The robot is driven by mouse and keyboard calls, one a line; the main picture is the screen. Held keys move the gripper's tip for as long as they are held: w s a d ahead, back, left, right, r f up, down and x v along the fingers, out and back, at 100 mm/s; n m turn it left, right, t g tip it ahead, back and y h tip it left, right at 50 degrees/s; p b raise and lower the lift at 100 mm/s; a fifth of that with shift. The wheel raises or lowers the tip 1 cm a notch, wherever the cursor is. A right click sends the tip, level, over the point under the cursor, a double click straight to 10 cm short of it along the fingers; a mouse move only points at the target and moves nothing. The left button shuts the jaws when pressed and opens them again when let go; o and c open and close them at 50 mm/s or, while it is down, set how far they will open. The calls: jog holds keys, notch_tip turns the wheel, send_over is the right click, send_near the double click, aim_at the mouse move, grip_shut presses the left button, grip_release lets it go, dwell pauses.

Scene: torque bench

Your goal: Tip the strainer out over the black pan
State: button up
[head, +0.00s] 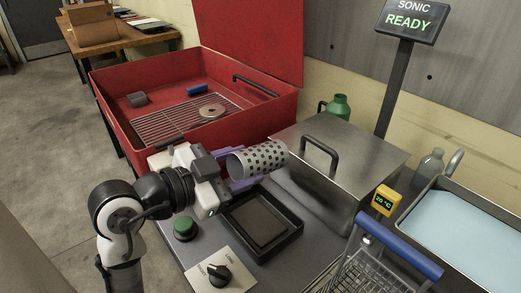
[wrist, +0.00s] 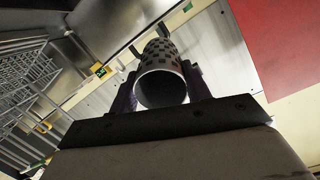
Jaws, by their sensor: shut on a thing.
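The strainer (head: 262,158) is a grey metal cylinder with rows of dark holes. My gripper (head: 238,178) is shut on it, with purple fingers on either side. In the head view it lies nearly level above the far side of the black pan, its open end toward the left. In the wrist view the strainer (wrist: 161,75) sits between the fingers with its round open mouth toward the camera; the inside is dark, and I cannot tell whether anything is in it. The black pan (head: 293,232) is a shallow rectangular tray on the bench, and its visible floor looks empty.
A red open-lidded basin (head: 118,120) with a rack stands behind left. A steel lidded box (head: 375,150) is right of the strainer. A blue-handled wire basket (head: 375,270) and a bath of pale liquid (head: 470,240) are at right. A green button (head: 186,228) and dial (head: 219,274) sit in front.

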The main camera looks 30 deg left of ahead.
aim_at(256, 148)
jog(key=shift+r+p, duration=0.2)
jog(key=shift+p, duration=0.1)
jog(key=r+g+p, duration=0.1)
jog(key=p, duration=0.2)
jog(key=shift+g+y, duration=0.3)
jog(key=shift+g, duration=0.1)
jog(key=g+p, duration=0.2)
jog(key=p, duration=0.1)
jog(key=r+g+y+p, duration=0.1)
jog(key=g+p, duration=0.1)
jog(key=p, duration=0.1)
jog(key=w+g+y+p, duration=0.1)
jog(key=p, duration=0.3)
jog(key=shift+d+r+g, duration=0.2)
jog(key=shift+r+g, duration=0.1)
jog(key=shift+g, duration=0.1)
jog(key=g+p, duration=0.1)
jog(key=p, duration=0.1)
jog(key=w+g+y+p, duration=0.1)
jog(key=g+p, duration=0.3)
jog(key=shift+w+d+r+y, duration=0.3)
jog(key=shift+d+r+y, duration=0.05)
jog(key=shift+r+y, duration=0.05)
jog(key=shift+w+g+y+p, duration=0.25)
jog(key=shift+g+y+p, duration=0.15)
jog(key=shift+g+p, duration=0.85)
jog(key=shift+f, duration=0.1)
jog(key=shift+f, duration=0.15)
